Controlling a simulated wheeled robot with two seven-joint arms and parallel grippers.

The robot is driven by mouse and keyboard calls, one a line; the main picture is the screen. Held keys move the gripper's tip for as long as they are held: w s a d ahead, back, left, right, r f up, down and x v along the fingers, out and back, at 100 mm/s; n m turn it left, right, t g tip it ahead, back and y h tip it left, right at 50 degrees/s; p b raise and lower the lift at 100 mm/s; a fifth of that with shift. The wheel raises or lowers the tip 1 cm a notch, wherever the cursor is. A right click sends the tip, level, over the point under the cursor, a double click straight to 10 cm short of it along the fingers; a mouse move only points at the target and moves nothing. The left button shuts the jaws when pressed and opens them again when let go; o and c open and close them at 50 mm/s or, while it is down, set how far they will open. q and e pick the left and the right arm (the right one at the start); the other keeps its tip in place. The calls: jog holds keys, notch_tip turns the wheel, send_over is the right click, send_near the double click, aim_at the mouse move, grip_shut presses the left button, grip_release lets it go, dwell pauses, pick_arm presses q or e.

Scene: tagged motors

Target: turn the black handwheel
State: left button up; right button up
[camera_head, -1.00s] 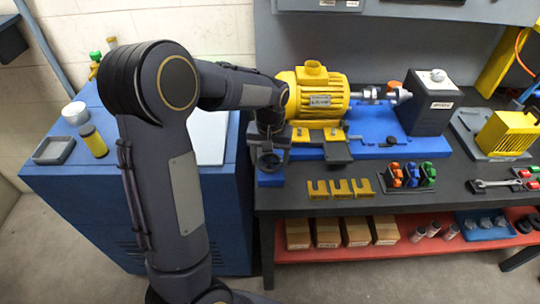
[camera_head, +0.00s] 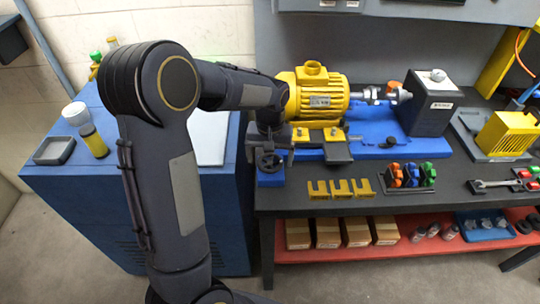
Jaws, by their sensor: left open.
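The black handwheel (camera_head: 268,162) is a small dark ring at the left end of the blue motor base, close to the bench's front left corner. My left gripper (camera_head: 267,148) points down right at the handwheel, with its jaws open. The dark gripper and the dark wheel overlap in the picture, so I cannot tell whether they touch. The wheel's upper part is partly hidden by the gripper. The yellow motor (camera_head: 319,92) sits on the blue base (camera_head: 378,134) just right of my wrist. My right gripper is out of view.
Yellow shims (camera_head: 341,188) and a rack of coloured clips (camera_head: 409,176) lie along the bench front. A grey block (camera_head: 428,104) stands right of the motor. A blue cabinet (camera_head: 70,190) with a yellow bottle (camera_head: 93,141) is at left.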

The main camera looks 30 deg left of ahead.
aim_at(268, 163)
pick_arm(q)
notch_tip(268, 163, up, 7)
jog(key=shift+r, duration=0.4)
dwell(0.4)
jog(key=s+d+m+t+h, duration=0.1)
jog(key=s+d, duration=0.3)
jog(key=s, duration=0.7)
jog(key=s+d+m+t+h, duration=0.2)
jog(key=s+d+t, duration=0.2)
jog(key=s, duration=0.7)
jog(key=shift+s+r+t+h, duration=0.3)
jog(key=shift+r+h, duration=0.1)
